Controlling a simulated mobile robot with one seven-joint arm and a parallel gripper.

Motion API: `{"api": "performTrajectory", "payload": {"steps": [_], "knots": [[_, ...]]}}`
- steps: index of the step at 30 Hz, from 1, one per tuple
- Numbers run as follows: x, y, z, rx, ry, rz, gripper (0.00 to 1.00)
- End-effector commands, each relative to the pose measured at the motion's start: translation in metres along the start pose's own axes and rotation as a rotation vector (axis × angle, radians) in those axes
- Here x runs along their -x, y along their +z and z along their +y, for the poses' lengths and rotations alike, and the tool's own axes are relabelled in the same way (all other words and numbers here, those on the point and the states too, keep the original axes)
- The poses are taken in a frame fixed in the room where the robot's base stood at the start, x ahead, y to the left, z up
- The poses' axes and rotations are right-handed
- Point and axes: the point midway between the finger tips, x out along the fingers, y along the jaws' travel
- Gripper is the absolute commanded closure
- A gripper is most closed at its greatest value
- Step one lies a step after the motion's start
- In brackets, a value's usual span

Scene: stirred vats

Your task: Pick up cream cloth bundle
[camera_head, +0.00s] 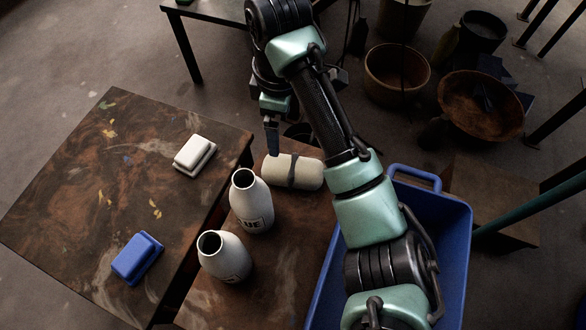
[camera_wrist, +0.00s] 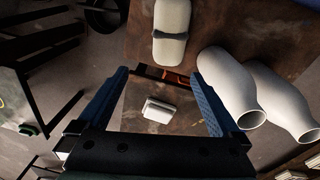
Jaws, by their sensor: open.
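The cream cloth bundle (camera_head: 309,173) is a rolled shape with a dark tie around its middle. It lies on the brown table beside two white bottles. In the wrist view the bundle (camera_wrist: 171,17) is at the top, beyond the fingertips and not between them. My gripper (camera_head: 272,138) points down close to the bundle's left end; whether it touches cannot be told. In the wrist view its two blue fingers (camera_wrist: 159,74) are spread wide with nothing held.
White bottles (camera_head: 251,205) (camera_head: 225,258) stand close in front of the bundle. A white block (camera_head: 194,155) and a blue block (camera_head: 137,258) lie on the left table (camera_head: 75,190). A blue crate (camera_head: 456,250) is at right, partly behind my arm. Bowls (camera_head: 480,105) stand behind.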

Motion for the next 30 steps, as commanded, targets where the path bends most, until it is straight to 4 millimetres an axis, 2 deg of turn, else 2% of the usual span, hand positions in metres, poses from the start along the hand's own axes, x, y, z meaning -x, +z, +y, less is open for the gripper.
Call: {"api": "performTrajectory", "payload": {"steps": [1, 4, 8, 19, 26, 30], "knots": [[-0.014, 0.008, -0.005, 0.009, -0.031, -0.022, 0.00], [-0.021, 0.015, -0.011, 0.023, -0.069, -0.046, 0.00], [-0.029, 0.017, -0.013, 0.026, -0.078, -0.049, 0.00], [-0.087, 0.019, -0.017, 0.024, -0.076, -0.047, 0.00], [-0.102, 0.020, -0.017, 0.024, -0.073, -0.047, 0.00], [-0.117, 0.022, -0.017, 0.023, -0.073, -0.048, 0.00]]}}
